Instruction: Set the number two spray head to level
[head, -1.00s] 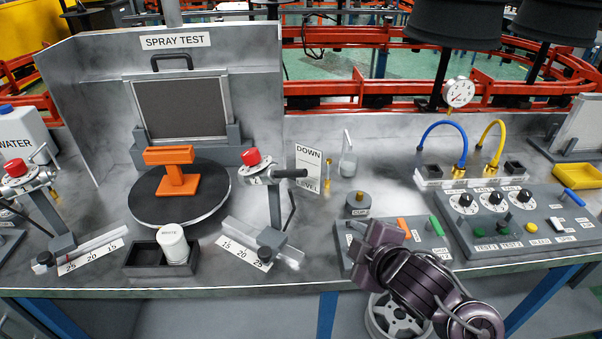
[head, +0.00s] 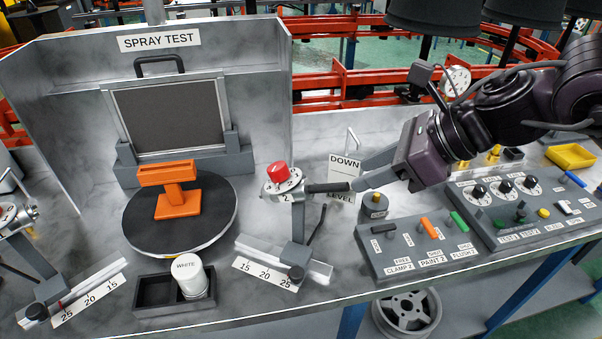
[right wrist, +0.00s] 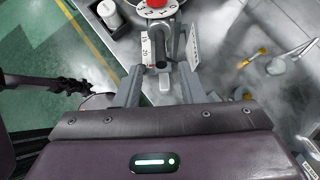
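The number two spray head (head: 283,190) has a red knob, a round dial marked 2 and a dark handle (head: 328,188). In the head view the handle points right and looks about level. A sign (head: 343,165) reading DOWN and LEVEL stands behind it, partly hidden by my gripper. My right gripper (head: 360,174) is at the free end of the handle. In the right wrist view the gripper's (right wrist: 162,78) two fingers are apart, with the handle's tip (right wrist: 161,62) between them and no visible grip. My left gripper is not in view.
A white cup (head: 187,275) sits in a dark tray (head: 154,292). An orange stand (head: 178,200) is on a black turntable (head: 140,235).

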